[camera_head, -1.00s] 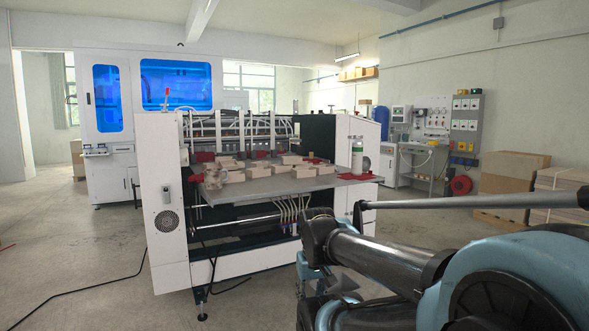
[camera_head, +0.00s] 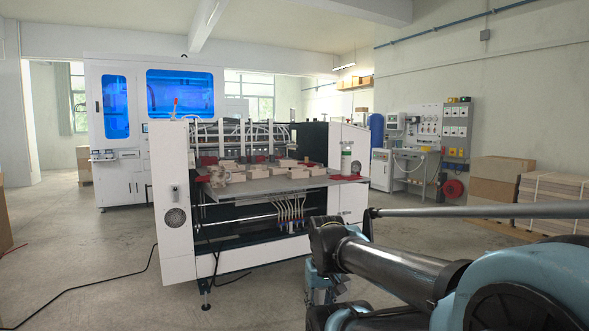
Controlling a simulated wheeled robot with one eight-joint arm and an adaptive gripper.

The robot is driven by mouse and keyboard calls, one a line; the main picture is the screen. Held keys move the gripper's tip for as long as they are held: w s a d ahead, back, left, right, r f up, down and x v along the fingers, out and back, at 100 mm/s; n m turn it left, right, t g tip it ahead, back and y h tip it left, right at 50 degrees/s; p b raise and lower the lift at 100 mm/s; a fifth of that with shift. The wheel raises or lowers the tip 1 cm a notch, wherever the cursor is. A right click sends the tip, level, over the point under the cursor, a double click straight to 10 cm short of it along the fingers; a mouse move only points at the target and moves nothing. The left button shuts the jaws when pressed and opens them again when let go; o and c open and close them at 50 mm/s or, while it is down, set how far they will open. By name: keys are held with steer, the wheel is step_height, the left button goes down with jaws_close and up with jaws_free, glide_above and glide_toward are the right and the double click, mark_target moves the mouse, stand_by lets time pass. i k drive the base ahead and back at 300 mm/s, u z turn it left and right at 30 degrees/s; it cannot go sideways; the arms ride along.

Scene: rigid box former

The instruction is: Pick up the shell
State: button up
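A pale, lumpy object (camera_head: 213,177), which may be the shell, sits at the left end of the grey table (camera_head: 272,190) on the front of the white machine. It is too small in the view to be sure. My gripper (camera_head: 326,287) hangs below the end of my arm, low and right of centre, in front of the machine and well short of the table. My arm hides part of it, and its fingers cannot be made out.
Several beige blocks (camera_head: 257,171) and some red pieces crowd the table. A black cable (camera_head: 95,283) runs over the floor at left. Cartons (camera_head: 500,180) stand at right. The floor left of the machine is mostly open.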

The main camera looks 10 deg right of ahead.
mark_target(282, 164)
steer(key=z, duration=0.5)
steer(key=i, duration=0.95)
steer(key=z, duration=0.4)
steer(key=i, duration=1.2)
steer(key=u, duration=0.35)
